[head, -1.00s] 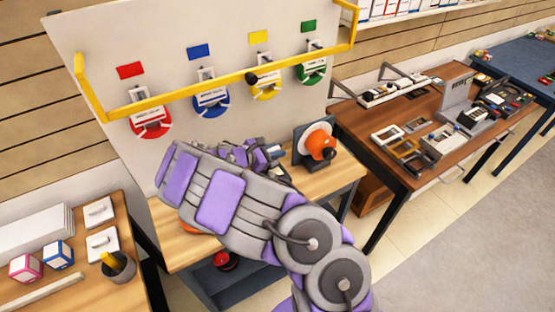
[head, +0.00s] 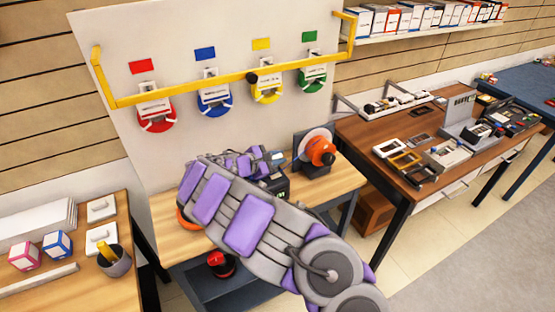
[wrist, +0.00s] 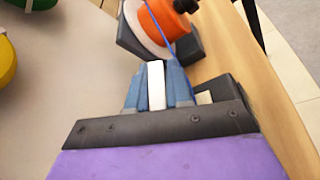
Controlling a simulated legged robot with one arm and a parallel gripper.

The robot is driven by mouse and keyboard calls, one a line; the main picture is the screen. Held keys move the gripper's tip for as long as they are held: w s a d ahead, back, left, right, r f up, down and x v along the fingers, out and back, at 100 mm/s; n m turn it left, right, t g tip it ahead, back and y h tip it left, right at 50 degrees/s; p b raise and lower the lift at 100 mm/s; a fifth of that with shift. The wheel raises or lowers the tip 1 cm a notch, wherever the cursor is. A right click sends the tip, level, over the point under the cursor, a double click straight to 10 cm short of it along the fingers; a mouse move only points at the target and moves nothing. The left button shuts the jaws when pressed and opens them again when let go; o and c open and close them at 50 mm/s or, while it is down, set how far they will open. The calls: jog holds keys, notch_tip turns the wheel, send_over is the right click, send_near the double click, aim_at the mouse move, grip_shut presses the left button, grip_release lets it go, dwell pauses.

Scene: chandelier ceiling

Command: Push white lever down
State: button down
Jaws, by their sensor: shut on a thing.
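The white lever (wrist: 156,86) shows in the wrist view as a narrow white bar between the blue-grey fingers of my gripper (wrist: 157,82). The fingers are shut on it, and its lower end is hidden. In the head view my gripper (head: 276,158) is above the wooden workbench, left of the orange knob. My own arm covers much of that area, and the lever cannot be made out clearly there. A small dark box (head: 276,187) sits partly hidden behind my arm.
An orange knob on a white disc (head: 318,150) stands close to the right of my gripper. Behind is a white panel with several coloured dials and a yellow rail (head: 200,83). A brown table (head: 405,185) with devices stands right. The wooden workbench (head: 335,185) has some bare room.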

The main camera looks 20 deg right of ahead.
jog(key=shift+f, duration=0.1)
jog(key=c, duration=1.1)
grip_release()
jog(key=shift+a, duration=0.1)
jog(key=p+v, duration=0.3)
jog(key=v, duration=1.4)
jog(key=shift+a, duration=0.15)
